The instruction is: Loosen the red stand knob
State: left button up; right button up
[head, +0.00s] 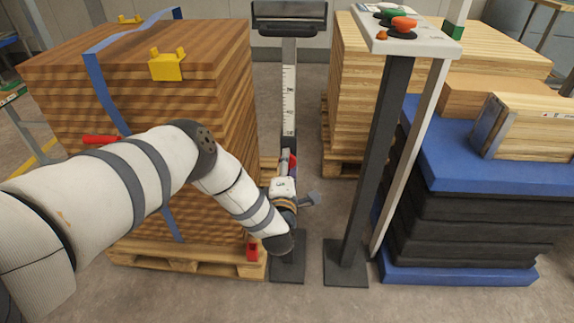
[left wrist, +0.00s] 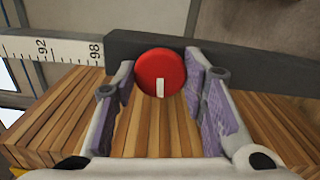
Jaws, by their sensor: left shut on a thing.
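The red stand knob (left wrist: 158,70) is round, with a white mark on its face, and sits on the dark stand post (left wrist: 255,70) in the left wrist view. My left gripper (left wrist: 161,78) has its purple-padded fingers on both sides of the knob, shut on it. In the head view the left gripper (head: 287,165) is at the ruled post (head: 289,90), and a little of the red knob (head: 293,160) shows between its fingers. My right gripper is in neither view.
A strapped stack of brown boards (head: 190,110) on a pallet (head: 185,258) stands close left of the post. A control stand with an orange button (head: 403,24) stands to the right, before pale wood and blue-topped dark mats (head: 455,160). Bare floor lies in front.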

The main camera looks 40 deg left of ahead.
pick_arm(q)
jog(key=shift+d, duration=0.1)
jog(key=o, duration=1.2)
jog(key=shift+c, duration=0.2)
jog(key=v, duration=1.2)
jog(key=shift+s, duration=0.1)
